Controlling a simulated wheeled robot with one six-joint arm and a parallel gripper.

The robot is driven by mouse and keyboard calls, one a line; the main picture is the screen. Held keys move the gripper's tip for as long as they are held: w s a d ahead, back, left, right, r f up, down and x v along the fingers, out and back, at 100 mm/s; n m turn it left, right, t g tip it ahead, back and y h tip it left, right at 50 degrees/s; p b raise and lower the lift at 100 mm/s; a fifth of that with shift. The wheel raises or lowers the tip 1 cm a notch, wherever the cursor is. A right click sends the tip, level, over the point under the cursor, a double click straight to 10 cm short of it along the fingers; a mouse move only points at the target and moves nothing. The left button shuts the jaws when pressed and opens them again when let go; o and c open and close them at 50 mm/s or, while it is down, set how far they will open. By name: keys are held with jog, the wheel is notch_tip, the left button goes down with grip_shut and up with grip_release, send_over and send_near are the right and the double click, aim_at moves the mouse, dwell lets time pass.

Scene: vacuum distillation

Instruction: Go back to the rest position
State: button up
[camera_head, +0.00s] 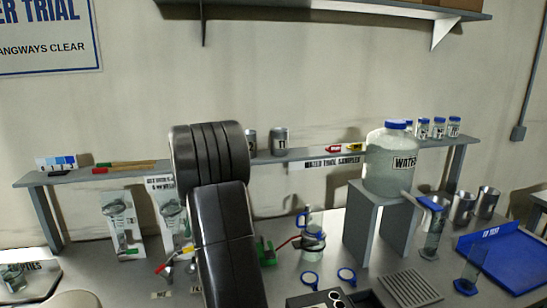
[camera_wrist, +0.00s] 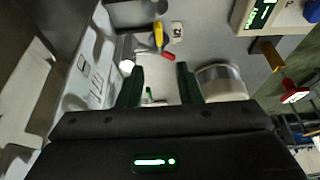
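In the wrist view my gripper (camera_wrist: 159,84) shows its two dark green fingers well apart. I see nothing clamped between them. A grey-white cylindrical vessel (camera_wrist: 220,83) stands just right of the right finger, and I cannot tell whether they touch. A tool with yellow and red handles (camera_wrist: 160,38) lies beyond the fingertips. In the head view my black arm rises in the middle and covers part of the bench (camera_head: 325,262); the gripper's fingers cannot be made out there.
A shelf (camera_head: 110,172) runs behind the bench with jars and pens. A large water bottle (camera_head: 390,160) stands on a grey stand (camera_head: 375,205). A blue tray (camera_head: 510,262) and metal cups (camera_head: 463,208) are at right. A flask (camera_head: 313,240) stands right of my arm.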

jog(key=v, duration=0.7)
jog(key=shift+r, duration=0.3)
jog(key=shift+d, duration=0.25)
